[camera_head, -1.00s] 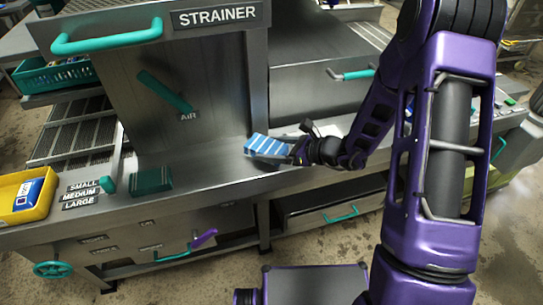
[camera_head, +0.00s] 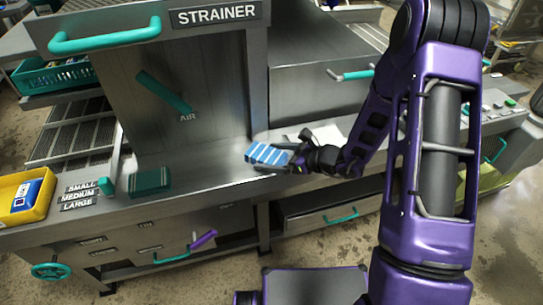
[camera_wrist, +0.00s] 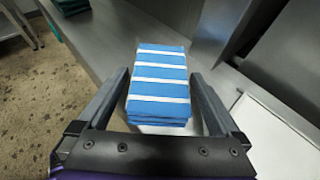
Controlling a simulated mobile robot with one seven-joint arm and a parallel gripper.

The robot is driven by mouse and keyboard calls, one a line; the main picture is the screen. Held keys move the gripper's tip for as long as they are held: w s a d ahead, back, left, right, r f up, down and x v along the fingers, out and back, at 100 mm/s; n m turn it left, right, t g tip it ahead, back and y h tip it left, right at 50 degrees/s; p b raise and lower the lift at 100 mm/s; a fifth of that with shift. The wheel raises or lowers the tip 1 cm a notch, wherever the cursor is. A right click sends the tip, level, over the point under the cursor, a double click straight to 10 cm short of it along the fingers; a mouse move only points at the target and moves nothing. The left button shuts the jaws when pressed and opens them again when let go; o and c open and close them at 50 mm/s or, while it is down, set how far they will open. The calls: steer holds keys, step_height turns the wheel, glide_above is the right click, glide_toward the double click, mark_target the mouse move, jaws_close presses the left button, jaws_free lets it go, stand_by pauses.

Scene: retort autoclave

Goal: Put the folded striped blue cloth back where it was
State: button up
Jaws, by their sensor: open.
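The folded striped blue cloth (camera_head: 267,154) lies on the steel counter in the head view, at the foot of the strainer's upright panel. It is blue with white stripes and folded into a thick block. It also shows in the wrist view (camera_wrist: 158,85), between the two fingers of my gripper (camera_wrist: 160,88). The fingers are apart, with a gap on each side of the cloth. In the head view my gripper (camera_head: 290,160) is at the cloth's right end.
A green block-like folded item (camera_head: 150,181) lies on the counter to the left. A yellow bin (camera_head: 30,212) stands at the far left. A white sheet (camera_head: 318,136) lies behind my gripper. The steel counter (camera_head: 205,175) between the green item and the cloth is clear.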

steer(key=v, duration=1.2)
steer(key=shift+p, duration=0.3)
